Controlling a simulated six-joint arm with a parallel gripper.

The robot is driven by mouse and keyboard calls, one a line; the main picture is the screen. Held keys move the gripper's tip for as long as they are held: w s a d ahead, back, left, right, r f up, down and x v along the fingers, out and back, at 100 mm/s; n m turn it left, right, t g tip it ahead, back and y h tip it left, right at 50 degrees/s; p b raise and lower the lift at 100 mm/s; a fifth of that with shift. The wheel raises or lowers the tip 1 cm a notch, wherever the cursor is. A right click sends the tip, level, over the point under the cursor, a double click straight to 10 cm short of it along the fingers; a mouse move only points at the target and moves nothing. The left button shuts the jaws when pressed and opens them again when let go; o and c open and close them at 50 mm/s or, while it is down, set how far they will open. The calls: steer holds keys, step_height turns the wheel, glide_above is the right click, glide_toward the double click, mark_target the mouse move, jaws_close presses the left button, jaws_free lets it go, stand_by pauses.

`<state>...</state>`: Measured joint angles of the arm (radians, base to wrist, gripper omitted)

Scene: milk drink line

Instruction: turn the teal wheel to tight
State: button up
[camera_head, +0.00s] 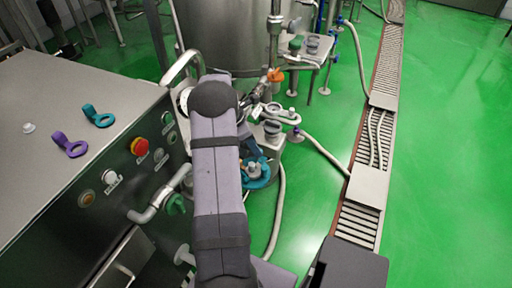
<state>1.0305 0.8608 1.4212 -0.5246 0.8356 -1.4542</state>
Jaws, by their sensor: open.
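A teal wheel (264,180) shows low on the right side of my arm, beside a grey metal unit on the green floor. My arm crosses the middle of the view and covers the wheel's left part. Pale grey parts show at the wheel's middle; I cannot tell what they are. The wheel's turn position cannot be read. I cannot make out my gripper; it seems hidden behind my arm.
A steel cabinet (60,100) with buttons and a red stop knob (139,146) stands at left. A purple ring tool (70,145) and a teal one (98,116) lie on it. Pipes, valves and a tank (225,35) stand behind. Hoses cross the floor to a drain (383,110).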

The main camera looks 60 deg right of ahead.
steer(key=shift+x, duration=1.25)
steer(key=c, duration=1)
steer(key=shift+c, duration=0.2)
steer(key=shift+d+m, duration=0.1)
steer(key=shift+m, duration=0.2)
steer(key=shift+w+d+m+g+y, duration=0.1)
steer(key=shift+m+g+y, duration=0.25)
steer(key=shift+m, duration=0.9)
steer(key=shift+d+m+g+y, duration=0.15)
steer(key=shift+m+y, duration=0.4)
steer(key=shift+m, duration=0.7)
steer(key=o, duration=1)
steer(key=shift+a, duration=0.1)
